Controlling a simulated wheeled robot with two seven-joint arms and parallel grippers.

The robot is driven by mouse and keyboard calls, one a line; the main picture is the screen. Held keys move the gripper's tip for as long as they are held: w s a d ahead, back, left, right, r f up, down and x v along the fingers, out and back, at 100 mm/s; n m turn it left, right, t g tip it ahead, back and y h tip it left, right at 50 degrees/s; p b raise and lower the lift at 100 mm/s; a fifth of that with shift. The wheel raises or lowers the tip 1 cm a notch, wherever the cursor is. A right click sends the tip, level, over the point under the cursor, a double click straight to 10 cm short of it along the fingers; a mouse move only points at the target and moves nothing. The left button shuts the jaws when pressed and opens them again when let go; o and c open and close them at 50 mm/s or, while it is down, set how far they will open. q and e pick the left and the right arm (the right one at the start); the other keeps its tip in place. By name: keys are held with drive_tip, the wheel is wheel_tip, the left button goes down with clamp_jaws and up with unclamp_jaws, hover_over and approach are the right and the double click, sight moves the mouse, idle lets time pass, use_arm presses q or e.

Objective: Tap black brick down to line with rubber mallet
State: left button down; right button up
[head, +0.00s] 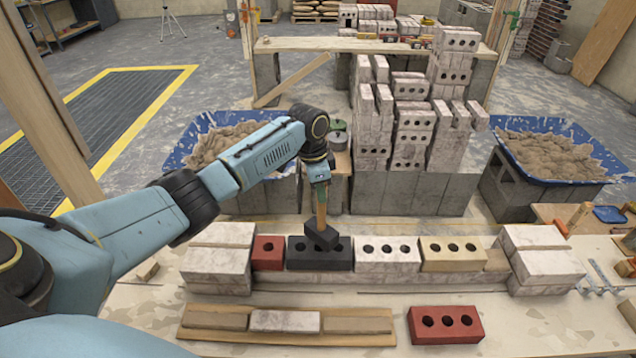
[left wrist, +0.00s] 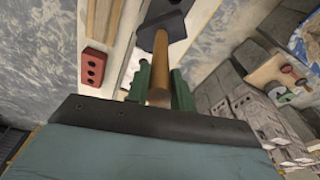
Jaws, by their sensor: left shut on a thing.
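The black brick (head: 319,258) with round holes lies in the row of bricks, between a red brick (head: 268,253) and a whitish brick (head: 387,255). My left gripper (head: 319,182) is shut on the wooden handle of the rubber mallet (head: 322,236), above the row. The mallet's dark head hangs down over the black brick and hides part of its top. I cannot tell whether the head touches it. In the left wrist view the handle of the mallet (left wrist: 160,78) runs between the green fingers. A line cannot be made out clearly. My right gripper does not show.
White-grey block stacks stand at the row's left end (head: 218,262) and right end (head: 540,262). A loose red brick (head: 445,325) and a plank (head: 350,326) with bricks lie in front. Blue mortar tubs (head: 180,150) (head: 560,125) and stacked bricks (head: 410,140) stand behind.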

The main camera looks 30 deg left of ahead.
use_arm(q)
drive_tip(key=shift+a+f, duration=0.15)
drive_tip(key=shift+a, duration=0.1)
wheel_tip(320, 180, down, 4)
drive_tip(key=b, duration=0.2)
wheel_tip(320, 180, up, 4)
drive_tip(key=p, duration=0.4)
drive_tip(key=shift+p, duration=0.4)
drive_tip(key=shift+d, duration=0.1)
